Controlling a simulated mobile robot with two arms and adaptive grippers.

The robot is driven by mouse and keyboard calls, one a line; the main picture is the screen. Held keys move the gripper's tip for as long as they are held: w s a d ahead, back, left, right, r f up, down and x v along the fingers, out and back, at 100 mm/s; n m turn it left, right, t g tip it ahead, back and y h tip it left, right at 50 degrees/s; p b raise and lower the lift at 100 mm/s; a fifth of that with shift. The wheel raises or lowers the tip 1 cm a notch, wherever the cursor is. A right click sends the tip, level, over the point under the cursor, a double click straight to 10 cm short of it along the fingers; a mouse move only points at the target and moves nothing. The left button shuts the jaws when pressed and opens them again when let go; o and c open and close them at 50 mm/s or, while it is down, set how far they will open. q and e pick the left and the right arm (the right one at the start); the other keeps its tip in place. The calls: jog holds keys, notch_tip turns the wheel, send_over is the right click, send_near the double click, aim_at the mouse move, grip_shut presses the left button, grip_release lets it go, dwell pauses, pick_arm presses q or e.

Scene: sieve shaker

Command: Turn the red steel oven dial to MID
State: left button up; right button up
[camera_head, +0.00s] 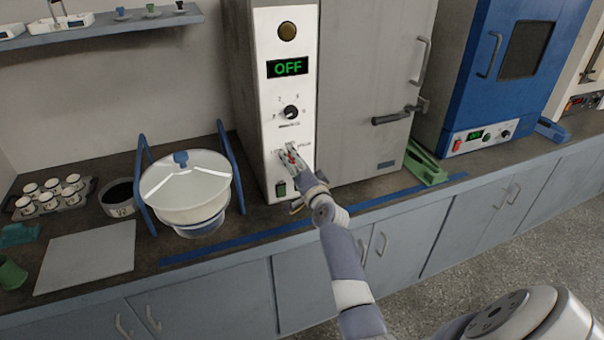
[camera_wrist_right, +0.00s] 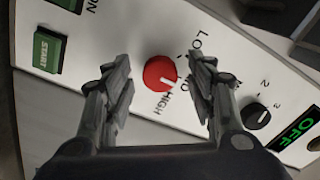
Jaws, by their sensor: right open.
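The red dial (camera_wrist_right: 160,73) is a round knob on the white control panel (camera_head: 265,110) of the steel oven (camera_head: 368,80). In the wrist view LOW and HIGH can be read around it, with another label partly hidden by a finger. My right gripper (camera_head: 291,158) is open in front of the panel. Its fingers are on either side of the dial in the wrist view, with gaps and no clear contact. My left gripper is not in view.
Above the red dial are a black numbered knob (camera_head: 291,112) and a display (camera_head: 288,67) reading OFF. A white-lidded sieve vessel (camera_head: 185,185) stands left of the oven, and a blue oven (camera_head: 500,70) right.

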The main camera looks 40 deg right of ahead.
jog(key=v, duration=1.1)
jog(key=shift+s, duration=0.2)
jog(key=shift+a, duration=0.1)
